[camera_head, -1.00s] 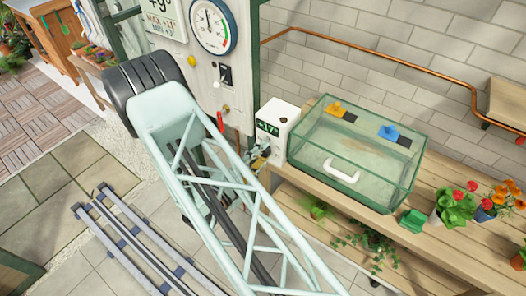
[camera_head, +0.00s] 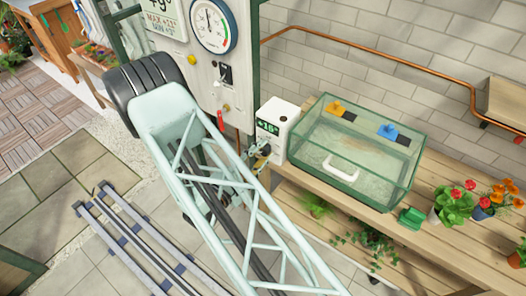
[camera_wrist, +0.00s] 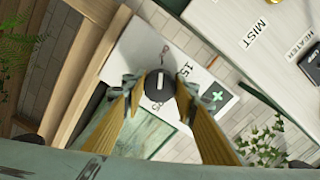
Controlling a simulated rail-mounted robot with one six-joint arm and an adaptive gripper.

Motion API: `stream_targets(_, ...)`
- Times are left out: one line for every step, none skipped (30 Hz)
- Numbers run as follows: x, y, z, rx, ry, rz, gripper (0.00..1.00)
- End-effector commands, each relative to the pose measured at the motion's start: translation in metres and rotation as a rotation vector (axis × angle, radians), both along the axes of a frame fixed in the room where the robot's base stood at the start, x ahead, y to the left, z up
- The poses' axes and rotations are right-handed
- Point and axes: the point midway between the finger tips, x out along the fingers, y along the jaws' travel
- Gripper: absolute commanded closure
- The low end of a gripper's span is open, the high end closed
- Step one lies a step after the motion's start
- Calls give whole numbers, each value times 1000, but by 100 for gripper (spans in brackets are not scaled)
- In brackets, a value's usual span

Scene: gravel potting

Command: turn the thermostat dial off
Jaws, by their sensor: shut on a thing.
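The thermostat is a white box (camera_head: 293,121) with a green-lit display, at the left end of the glass case in the head view. Its display seems to read about +16. The dark round dial (camera_wrist: 160,87) with a pale pointer line shows in the wrist view, on the white face with printed numbers. My gripper (camera_wrist: 159,88) is shut on the dial, with one finger on each side of it. In the head view my gripper (camera_head: 259,157) is small and partly hidden at the box's front.
The glass case (camera_head: 350,199) with a white handle stands on the wooden bench (camera_head: 385,229) just right of the thermostat. A panel with a round gauge (camera_head: 211,26) and a red-handled lever (camera_head: 220,121) is behind my arm. Potted flowers (camera_head: 455,207) stand at the right.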

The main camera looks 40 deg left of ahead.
Motion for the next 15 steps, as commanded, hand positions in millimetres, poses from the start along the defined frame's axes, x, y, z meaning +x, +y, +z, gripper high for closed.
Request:
stream_targets(0, 0, -1, -1, 1, 0, 73)
stream_targets(0, 0, -1, -1, 1, 0, 70)
stream_targets(0, 0, -1, -1, 1, 0, 66)
stream_targets(0, 0, -1, -1, 1, 0, 64)
stream_targets(0, 0, -1, -1, 1, 0, 61)
stream_targets(0, 0, 0, -1, 1, 0, 59)
stream_targets(0, 0, 0, 0, 1, 0, 59)
stream_targets(0, 0, 0, 0, 0, 0, 59)
stream_targets(0, 0, 0, 0, 0, 0, 59)
stream_targets(0, 0, 0, 0, 0, 0, 59)
stream_targets(0, 0, 0, 0, 0, 0, 59)
stream_targets(0, 0, 0, 0, 0, 0, 59)
stream_targets(0, 0, 0, 0, 0, 0, 59)
stream_targets(0, 0, 0, 0, 0, 0, 59)
stream_targets(0, 0, 0, 0, 0, 0, 59)
